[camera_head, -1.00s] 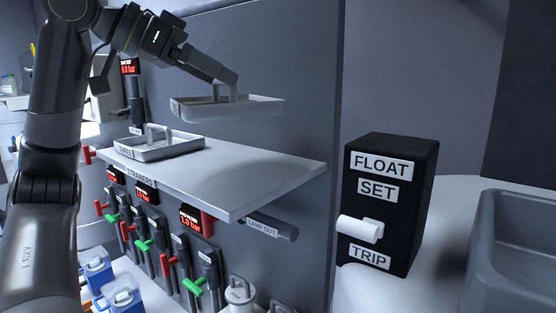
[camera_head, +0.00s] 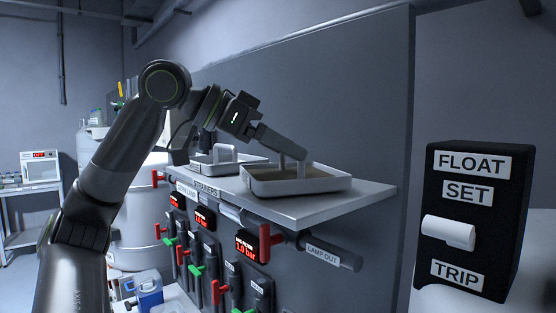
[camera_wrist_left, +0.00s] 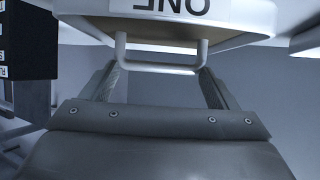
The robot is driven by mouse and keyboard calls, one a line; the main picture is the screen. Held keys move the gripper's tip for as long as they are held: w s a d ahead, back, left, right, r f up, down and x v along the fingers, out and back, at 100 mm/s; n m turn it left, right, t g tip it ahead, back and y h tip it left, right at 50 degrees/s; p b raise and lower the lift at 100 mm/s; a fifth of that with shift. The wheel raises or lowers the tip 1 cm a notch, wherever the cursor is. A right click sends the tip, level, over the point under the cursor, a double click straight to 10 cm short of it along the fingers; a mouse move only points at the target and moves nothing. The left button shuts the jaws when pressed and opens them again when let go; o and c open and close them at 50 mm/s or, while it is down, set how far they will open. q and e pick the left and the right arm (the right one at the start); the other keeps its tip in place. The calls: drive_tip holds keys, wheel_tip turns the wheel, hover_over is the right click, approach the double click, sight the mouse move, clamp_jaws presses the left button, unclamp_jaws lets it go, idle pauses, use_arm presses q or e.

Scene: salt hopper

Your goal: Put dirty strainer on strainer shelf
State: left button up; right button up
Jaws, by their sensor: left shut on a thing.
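The dirty strainer (camera_head: 320,186) is a shallow pale tray with a brownish inside and an upright handle. In the left wrist view the strainer (camera_wrist_left: 240,15) shows a label "ONE", upside down. My left gripper (camera_head: 298,160) is shut on its handle, reaching down from the upper left; the wrist view shows the handle bar between the fingers (camera_wrist_left: 160,82). The strainer is level over the front part of the pale strainer shelf (camera_head: 362,203); it is on or just above the surface, I cannot tell which. My right gripper is not in view.
Another strainer (camera_head: 228,168) stands on the shelf, behind and left of the held one. Valve handles, red displays and a lamp-out cylinder (camera_head: 330,256) sit below the shelf. A black FLOAT/SET/TRIP box (camera_head: 472,215) stands at right. The shelf's right end is clear.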

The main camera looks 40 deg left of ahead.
use_arm(q)
drive_tip(key=shift+a+f, duration=0.1)
drive_tip(key=shift+f, duration=0.15)
drive_tip(key=o, duration=1.5)
drive_tip(key=shift+c, duration=0.2)
drive_tip(key=v, duration=1.2)
drive_tip(key=shift+b, duration=0.3)
